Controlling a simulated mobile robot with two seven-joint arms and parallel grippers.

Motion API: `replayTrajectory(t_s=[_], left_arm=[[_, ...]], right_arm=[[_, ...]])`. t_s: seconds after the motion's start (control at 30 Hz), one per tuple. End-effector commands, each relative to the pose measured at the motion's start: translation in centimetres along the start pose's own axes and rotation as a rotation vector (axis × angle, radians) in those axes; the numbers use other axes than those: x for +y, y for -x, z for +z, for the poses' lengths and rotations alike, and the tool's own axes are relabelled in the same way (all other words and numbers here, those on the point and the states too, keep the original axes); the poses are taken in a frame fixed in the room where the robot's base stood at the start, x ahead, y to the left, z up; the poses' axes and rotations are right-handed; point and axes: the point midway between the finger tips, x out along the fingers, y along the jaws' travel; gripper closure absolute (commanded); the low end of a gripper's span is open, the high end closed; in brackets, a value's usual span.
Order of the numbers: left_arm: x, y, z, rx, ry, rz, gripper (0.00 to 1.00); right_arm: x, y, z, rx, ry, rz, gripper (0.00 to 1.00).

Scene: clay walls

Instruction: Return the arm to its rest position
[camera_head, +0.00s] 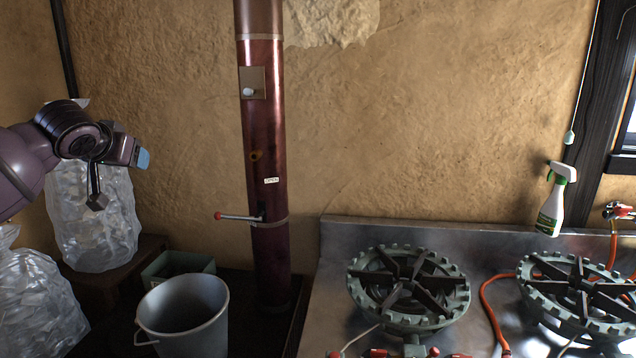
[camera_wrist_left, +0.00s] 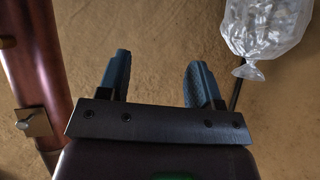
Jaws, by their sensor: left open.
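My left arm comes in from the left in the head view, with its left gripper (camera_head: 143,158) raised in front of the clear plastic bags and pointing right. In the left wrist view the left gripper (camera_wrist_left: 158,75) shows two blue fingers standing apart with nothing between them, against the clay wall (camera_wrist_left: 160,30). It is open and empty. The dark red pipe (camera_head: 265,140) stands to the right of the gripper, clearly apart from it in the head view. My right arm and gripper are not in view.
A clear bag (camera_head: 95,225) stands behind the left arm. A grey bucket (camera_head: 185,318) and a green box (camera_head: 170,264) sit below. A lever (camera_head: 238,217) juts left from the pipe. Two gas burners (camera_head: 408,290) and a spray bottle (camera_head: 553,205) are at right.

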Motion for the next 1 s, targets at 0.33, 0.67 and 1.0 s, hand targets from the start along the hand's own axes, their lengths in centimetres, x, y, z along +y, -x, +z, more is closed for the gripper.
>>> replayTrajectory(t_s=[0.33,0.67,1.0], left_arm=[[7.8,-0.3,-0.7,0.336,-0.351,0.119,0.41],[14.3,-2.5,8.8,0.480,-0.484,0.221,0.41],[17.8,-2.5,22.2,0.526,-0.465,0.258,0.41]], right_arm=[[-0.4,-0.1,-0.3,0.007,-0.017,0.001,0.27],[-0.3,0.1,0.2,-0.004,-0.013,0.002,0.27],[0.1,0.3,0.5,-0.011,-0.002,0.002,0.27]])
